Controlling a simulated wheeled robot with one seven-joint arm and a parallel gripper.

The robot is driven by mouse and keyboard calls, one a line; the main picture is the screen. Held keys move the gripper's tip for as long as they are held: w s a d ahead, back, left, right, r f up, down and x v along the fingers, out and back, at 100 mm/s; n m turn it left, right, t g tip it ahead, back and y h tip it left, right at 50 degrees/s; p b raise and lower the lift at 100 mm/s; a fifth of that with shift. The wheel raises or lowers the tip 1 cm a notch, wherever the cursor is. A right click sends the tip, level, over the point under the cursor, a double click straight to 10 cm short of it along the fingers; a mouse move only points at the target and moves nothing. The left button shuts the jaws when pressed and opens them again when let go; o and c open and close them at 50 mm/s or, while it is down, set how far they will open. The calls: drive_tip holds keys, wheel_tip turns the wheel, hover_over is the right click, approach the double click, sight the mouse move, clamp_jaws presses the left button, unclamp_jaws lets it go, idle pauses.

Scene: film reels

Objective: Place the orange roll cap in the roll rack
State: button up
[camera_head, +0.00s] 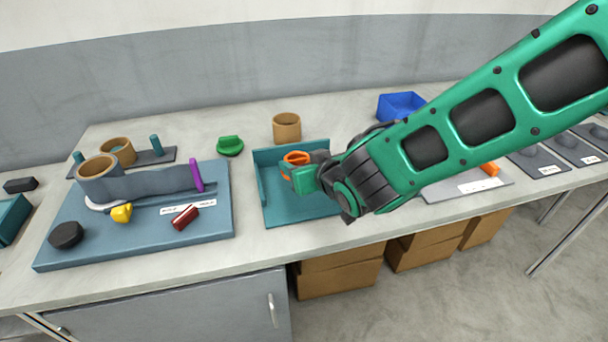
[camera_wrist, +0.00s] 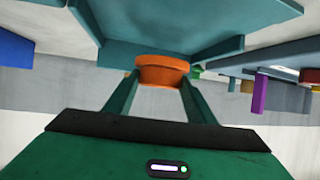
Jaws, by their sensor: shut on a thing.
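The orange roll cap (camera_head: 296,158) is a short round piece held at the tip of my gripper (camera_head: 303,176), above the teal tray (camera_head: 290,212). In the wrist view the cap (camera_wrist: 162,66) sits between the two green fingers, with the tray's teal surface (camera_wrist: 165,30) beyond it. My gripper is shut on the cap. Its height above the tray is hard to tell. A dark plate with teal upright pegs (camera_head: 156,145), at the back left, may be the roll rack. A tan roll (camera_head: 118,149) stands on it, partly behind another roll.
A blue board (camera_head: 105,252) at left carries a tan roll, grey strip and small colored parts. A green cap (camera_head: 230,146), tan ring (camera_head: 286,127) and blue bin (camera_head: 401,105) stand behind. My arm covers the right-middle table. Some table is clear around the tray.

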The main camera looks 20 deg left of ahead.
drive_tip(key=shift+w+d+f, duration=0.15)
drive_tip(key=shift+w+f, duration=0.25)
drive_tip(key=shift+w, duration=0.2)
drive_tip(key=shift+f, duration=2)
drive_tip(key=shift+f, duration=0.1)
drive_tip(key=o, duration=1)
drive_tip(key=shift+o, duration=0.2)
drive_tip(key=shift+s+d+r, duration=0.1)
drive_tip(key=shift+s+r, duration=0.05)
drive_tip(key=shift+r, duration=0.1)
drive_tip(key=v, duration=1.1)
drive_tip(key=shift+s+d+r, duration=0.1)
drive_tip(key=shift+s+d, duration=0.05)
